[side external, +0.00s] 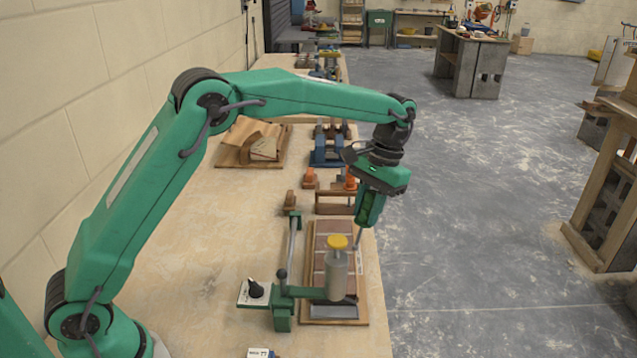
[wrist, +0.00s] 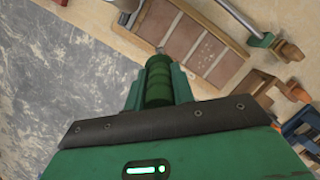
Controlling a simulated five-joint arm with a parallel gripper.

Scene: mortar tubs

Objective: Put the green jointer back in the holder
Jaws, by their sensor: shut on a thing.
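My gripper (side external: 368,212) is shut on the green jointer (wrist: 158,82), whose ridged green handle sits between the fingers in the wrist view. In the side view a thin grey metal end points down from the gripper. The jointer hangs tilted beside the right edge of a wooden board with a brick panel (side external: 322,240). A small wooden rack (side external: 334,209) stands just behind the board, with an orange-handled tool (side external: 351,181) at it; it may be the holder, but I cannot tell for certain.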

